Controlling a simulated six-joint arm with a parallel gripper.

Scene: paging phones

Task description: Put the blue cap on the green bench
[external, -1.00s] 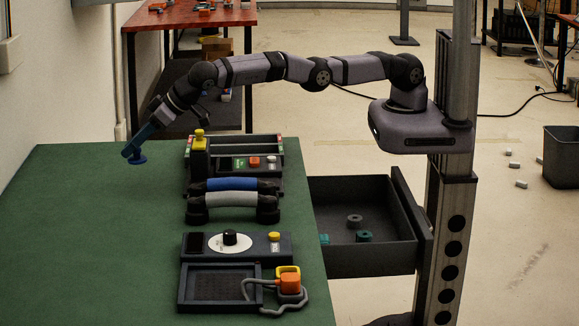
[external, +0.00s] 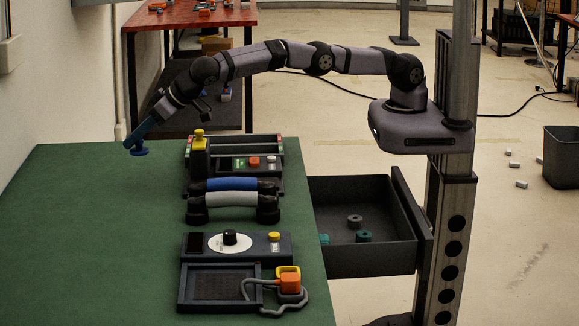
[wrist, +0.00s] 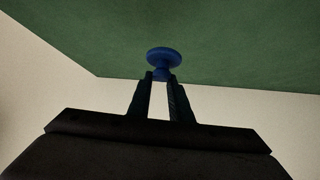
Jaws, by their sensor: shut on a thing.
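The blue cap (external: 139,152) is a small round knob-like piece with a wide disc. My gripper (external: 134,144) is shut on it, over the far left part of the green bench (external: 90,230). In the wrist view the cap (wrist: 164,57) sits between the tips of my gripper (wrist: 161,78), disc outward, against the green bench top (wrist: 220,35). The cap looks very close to the bench surface; whether it touches I cannot tell.
A dark tray with a yellow-topped post (external: 199,140), a blue-and-grey handled piece (external: 230,185) and a control box (external: 235,245) stand along the bench's right side. An open drawer (external: 345,265) holds several small caps. The bench's left side is clear.

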